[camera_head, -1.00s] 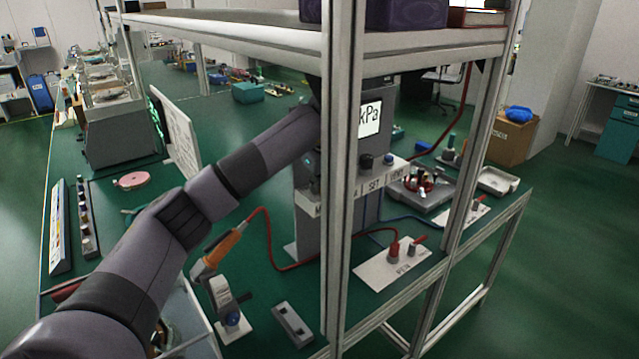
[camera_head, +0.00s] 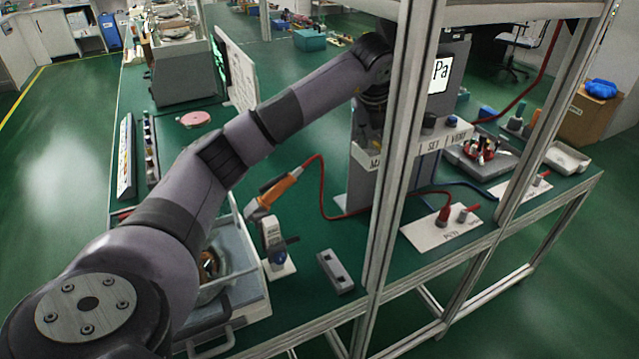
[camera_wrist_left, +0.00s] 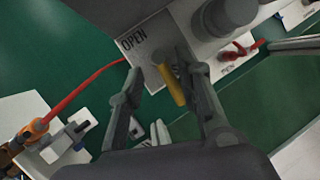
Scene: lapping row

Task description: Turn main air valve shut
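The main air valve shows in the left wrist view as a yellow lever (camera_wrist_left: 174,87) on a pale panel (camera_wrist_left: 152,36) beside the printed word OPEN. My left gripper (camera_wrist_left: 158,64) is open there, one finger on each side of the lever. The lever lies nearer the right finger in the picture; I cannot tell whether they touch. In the head view my left wrist (camera_head: 373,84) points down at the left end of the labelled panel (camera_head: 422,149) on the grey gauge unit. A frame post partly hides this area, and the lever cannot be seen there. My right gripper is not in view.
An upright metal post (camera_head: 404,150) stands just right of my left wrist. A red hose (camera_head: 325,205) runs from an orange-handled tool (camera_head: 272,192) across the green bench. A white plate with a red connector (camera_head: 440,228) lies to the right. A grey block (camera_head: 335,270) lies near the front edge.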

